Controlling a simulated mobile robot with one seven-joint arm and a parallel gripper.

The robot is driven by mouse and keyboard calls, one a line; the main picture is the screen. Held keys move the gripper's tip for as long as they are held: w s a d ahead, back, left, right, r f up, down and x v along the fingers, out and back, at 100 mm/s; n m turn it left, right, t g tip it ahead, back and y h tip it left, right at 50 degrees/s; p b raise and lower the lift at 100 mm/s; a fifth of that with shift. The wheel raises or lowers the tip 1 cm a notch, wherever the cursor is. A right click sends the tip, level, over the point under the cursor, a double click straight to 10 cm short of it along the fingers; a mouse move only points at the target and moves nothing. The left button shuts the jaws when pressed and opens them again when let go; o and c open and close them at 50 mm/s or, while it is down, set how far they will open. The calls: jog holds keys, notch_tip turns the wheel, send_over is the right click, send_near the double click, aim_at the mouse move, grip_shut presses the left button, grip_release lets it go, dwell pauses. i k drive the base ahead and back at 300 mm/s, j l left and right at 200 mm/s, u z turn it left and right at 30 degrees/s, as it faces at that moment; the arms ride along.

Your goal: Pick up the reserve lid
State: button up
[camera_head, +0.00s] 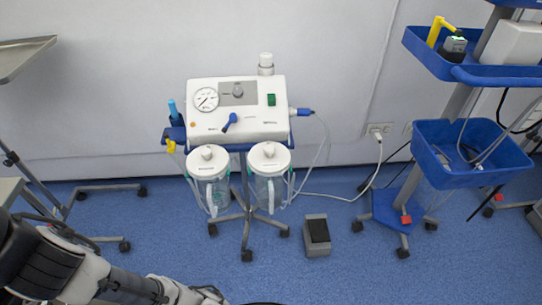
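Two clear jars with white lids hang on the front of a suction unit (236,112) in the middle of the view. The left lid (208,161) and the right lid (269,158) each sit on a jar and have a round knob on top. They look alike, and I cannot tell which is the reserve lid. My arm reaches in from the lower left, below and apart from the jars. Its far end runs out at the bottom edge, so my gripper is not in view.
The unit's wheeled stand (247,216) is on the blue floor, with a grey foot pedal (317,236) to its right. A blue cart (470,158) stands right, a metal tray (22,55) upper left. A power cable (345,198) runs to the wall socket.

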aim_at(269, 157)
jog(key=i+j+z, duration=0.6)
jog(key=j, duration=0.35)
jog(key=i, duration=0.1)
